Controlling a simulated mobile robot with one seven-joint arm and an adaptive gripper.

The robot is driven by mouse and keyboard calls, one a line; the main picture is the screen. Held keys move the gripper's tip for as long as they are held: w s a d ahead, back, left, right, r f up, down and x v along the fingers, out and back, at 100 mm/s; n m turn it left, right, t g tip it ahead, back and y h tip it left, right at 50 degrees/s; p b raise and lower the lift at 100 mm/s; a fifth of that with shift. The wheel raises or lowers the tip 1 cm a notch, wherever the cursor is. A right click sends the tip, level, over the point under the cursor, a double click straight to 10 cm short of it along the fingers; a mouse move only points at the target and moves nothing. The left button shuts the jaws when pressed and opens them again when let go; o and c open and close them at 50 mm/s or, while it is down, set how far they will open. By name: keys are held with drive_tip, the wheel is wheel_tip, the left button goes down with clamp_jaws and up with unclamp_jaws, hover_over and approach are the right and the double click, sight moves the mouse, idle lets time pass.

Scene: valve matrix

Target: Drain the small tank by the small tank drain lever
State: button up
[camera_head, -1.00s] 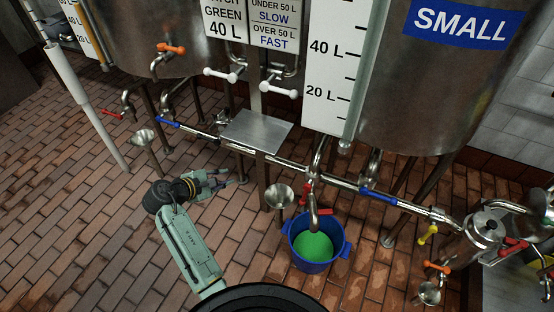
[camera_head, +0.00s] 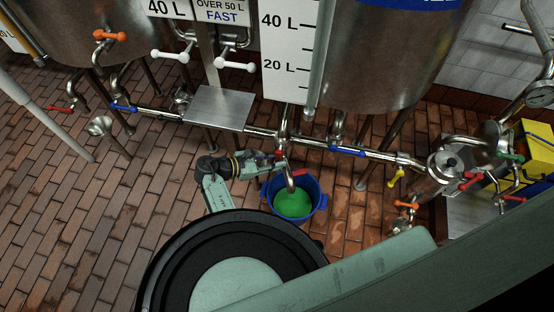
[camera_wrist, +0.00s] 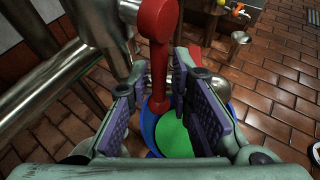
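The small steel tank (camera_head: 375,65) stands at the upper right behind a level board with 20 L and 40 L marks. A drain pipe with red-handled levers comes down under it, over a blue bucket (camera_head: 318,203) holding green liquid (camera_head: 293,203). My gripper (camera_head: 276,160) is at this pipe, close to a red lever handle. In the wrist view, my gripper (camera_wrist: 162,110) is open, with its purple-padded fingers on either side of a red lever (camera_wrist: 158,62). No clear grip on it shows. Which drain lever this is, I cannot tell for sure.
A horizontal pipe with a blue lever (camera_head: 347,151) runs below the tanks. A metal plate (camera_head: 217,107) sits above it, left of my gripper. White levers (camera_head: 236,66) are higher up. Yellow, orange and red valves stand at the right.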

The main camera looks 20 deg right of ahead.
drive_tip(key=shift+d+f, duration=0.2)
drive_tip(key=shift+d, duration=0.3)
clamp_jaws()
idle(0.4)
